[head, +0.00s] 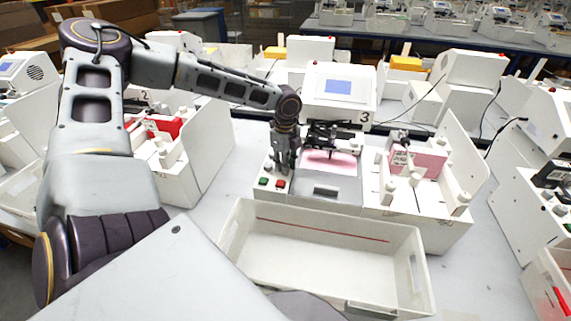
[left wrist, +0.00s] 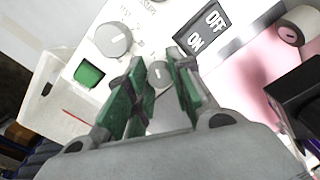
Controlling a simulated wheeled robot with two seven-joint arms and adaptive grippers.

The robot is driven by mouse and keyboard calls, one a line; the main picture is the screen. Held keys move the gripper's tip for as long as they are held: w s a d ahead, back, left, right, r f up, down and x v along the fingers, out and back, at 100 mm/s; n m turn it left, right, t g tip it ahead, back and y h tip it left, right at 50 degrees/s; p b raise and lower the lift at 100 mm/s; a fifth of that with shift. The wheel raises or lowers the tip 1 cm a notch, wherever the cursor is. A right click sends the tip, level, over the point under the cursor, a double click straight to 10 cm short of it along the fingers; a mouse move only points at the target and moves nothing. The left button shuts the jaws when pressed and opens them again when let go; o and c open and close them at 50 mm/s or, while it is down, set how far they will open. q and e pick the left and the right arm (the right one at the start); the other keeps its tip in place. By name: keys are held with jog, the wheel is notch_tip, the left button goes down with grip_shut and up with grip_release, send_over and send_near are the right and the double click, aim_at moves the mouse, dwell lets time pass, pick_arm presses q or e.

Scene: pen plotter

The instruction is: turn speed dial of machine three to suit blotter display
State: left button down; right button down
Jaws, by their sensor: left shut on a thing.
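Machine three (head: 325,107) is white, with a "3" on its front and a small blue display (head: 337,86) whose text I cannot read. My left gripper (head: 284,164) reaches down onto its control panel from above. In the left wrist view, its green-padded fingers (left wrist: 155,65) are shut around a small grey dial (left wrist: 158,74) with a white mark. A larger grey dial (left wrist: 113,39) stands beside it, untouched. The panel's lettering is too blurred to tell which is the speed dial. My right gripper is not in view.
A green button (left wrist: 89,74) and an ON/OFF switch (left wrist: 203,31) are close to the fingers. A pink sheet (head: 329,163) lies on the bed under a black carriage (head: 330,134). An empty white bin (head: 325,257) stands in front. A pink block (head: 424,159) is at right.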

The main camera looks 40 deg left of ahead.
pick_arm(q)
jog(key=shift+n, duration=0.6)
jog(key=c, duration=1.5)
grip_release()
jog(key=shift+r, duration=1.15)
notch_tip(320, 180, up, 10)
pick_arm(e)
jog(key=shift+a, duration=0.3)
pick_arm(q)
jog(key=shift+f, duration=0.15)
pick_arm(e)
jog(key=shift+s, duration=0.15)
